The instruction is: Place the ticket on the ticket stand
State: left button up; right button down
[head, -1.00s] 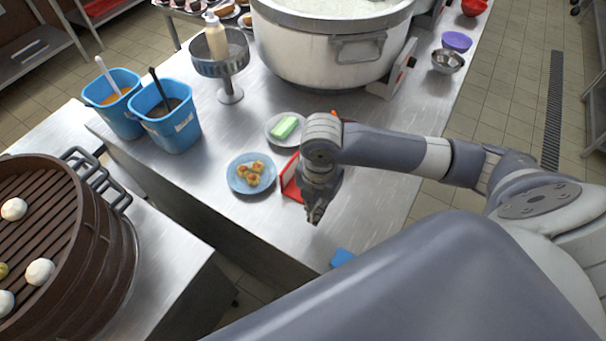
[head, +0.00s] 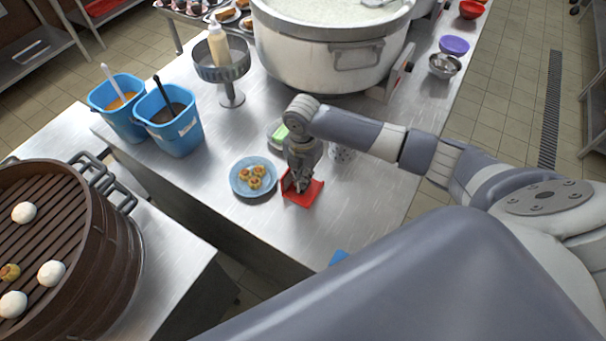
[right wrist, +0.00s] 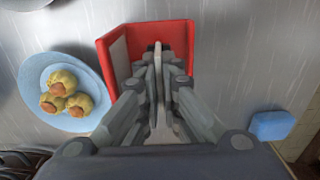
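The red ticket stand (head: 312,195) is on the steel counter, right of the blue plate. In the right wrist view the stand (right wrist: 180,32) opens around my fingertips, with a greyish panel on its left side. My right gripper (head: 298,186) points down into the stand. In the right wrist view its fingers (right wrist: 157,85) are close together on a thin pale piece, seen edge-on, which looks like the ticket (right wrist: 157,60). Whether its lower edge touches the stand is hidden. My left gripper is not in view.
A blue plate with small dumplings (head: 254,177) stands close left of the stand. A plate with a green block (head: 281,131) is behind my wrist. A blue item (head: 338,257) lies at the counter's front edge. The large stockpot (head: 335,50) stands behind.

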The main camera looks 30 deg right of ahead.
jog(key=shift+f, duration=0.45)
jog(key=shift+f, duration=0.2)
jog(key=c, duration=1.8)
grip_release()
jog(key=shift+r, duration=0.1)
jog(key=shift+r, duration=0.2)
jog(key=shift+w+r, duration=0.15)
jog(key=shift+r, duration=0.25)
notch_tip(320, 180, up, 11)
jog(key=b, duration=0.1)
jog(key=shift+b, duration=0.4)
